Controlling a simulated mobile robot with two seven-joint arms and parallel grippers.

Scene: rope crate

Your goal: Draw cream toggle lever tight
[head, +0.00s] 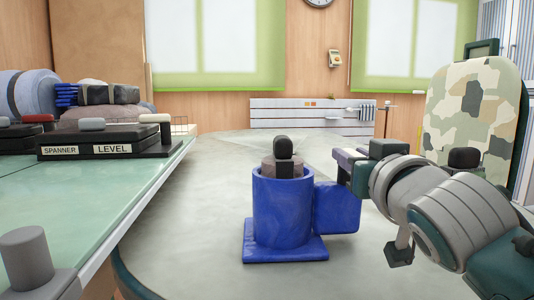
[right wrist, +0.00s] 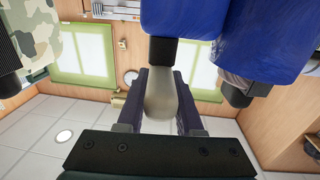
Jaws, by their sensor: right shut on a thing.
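A blue fixture (head: 285,210) stands on the grey surface, with a round body, a square base and a side block (head: 337,207). A black knob (head: 283,150) stands upright on a grey collar in its top. In the right wrist view, a cream lever (right wrist: 161,95) on a black stem (right wrist: 164,51) extends from the blue side block. My right gripper (head: 347,170) is beside the blue fixture, above its side block. Its fingers are shut around the cream lever. The gripper hides the lever in the head view. My left gripper is not in view.
A green-topped table (head: 90,205) lies at the left, with a black box labelled SPANNER and LEVEL (head: 105,142) on it. A camouflage-patterned panel (head: 475,115) stands at the right. The grey surface (head: 190,220) left of the fixture is clear.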

